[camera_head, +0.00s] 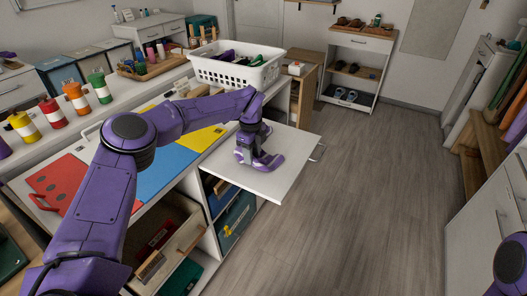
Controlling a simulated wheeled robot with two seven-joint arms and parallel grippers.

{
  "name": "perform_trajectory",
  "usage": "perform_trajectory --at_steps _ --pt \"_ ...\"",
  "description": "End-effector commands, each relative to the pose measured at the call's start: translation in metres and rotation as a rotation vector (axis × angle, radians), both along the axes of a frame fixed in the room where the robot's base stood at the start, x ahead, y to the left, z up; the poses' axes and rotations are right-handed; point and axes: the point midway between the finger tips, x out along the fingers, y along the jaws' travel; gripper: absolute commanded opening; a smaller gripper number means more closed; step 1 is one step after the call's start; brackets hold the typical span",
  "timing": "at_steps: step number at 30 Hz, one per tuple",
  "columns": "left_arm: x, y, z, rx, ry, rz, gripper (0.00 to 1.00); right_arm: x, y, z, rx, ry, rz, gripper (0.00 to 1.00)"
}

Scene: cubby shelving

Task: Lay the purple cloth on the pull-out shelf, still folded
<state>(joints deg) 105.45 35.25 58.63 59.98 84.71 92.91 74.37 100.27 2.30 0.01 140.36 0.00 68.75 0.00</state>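The pull-out shelf (275,187) is a white board sticking out from the counter front, with a handle at its outer edge. My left arm reaches over the counter, and my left gripper (257,153) points down over the shelf's back part. A purple shape with pale edges (268,161), apparently the folded purple cloth, is right at the fingertips, on or just above the board. The fingers and the cloth are nearly the same purple, so I cannot tell whether the grip is shut on it. Part of my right arm shows at the lower right; its gripper is out of view.
A white basket (236,72) with dark and coloured items stands on the counter behind the shelf. Red, blue and yellow panels (160,172) lie along the counter. The floor to the right is clear.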

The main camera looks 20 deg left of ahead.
Motion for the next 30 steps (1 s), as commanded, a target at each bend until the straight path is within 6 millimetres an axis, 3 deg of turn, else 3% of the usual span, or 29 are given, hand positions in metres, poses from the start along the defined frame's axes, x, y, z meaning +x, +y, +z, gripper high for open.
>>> perform_trajectory --at_steps 11,21,30 --pt "-0.002 0.003 0.003 0.0 0.0 0.004 0.53 0.0 0.0 0.001 0.0 0.0 0.0 0.0" --pt "-0.015 0.004 0.034 -0.001 0.0 0.005 0.53 0.0 0.0 0.014 0.0 0.0 0.0 0.0" --pt "-0.039 0.005 0.094 -0.001 -0.002 0.004 0.53 0.0 0.0 0.043 0.0 0.0 0.0 0.0"
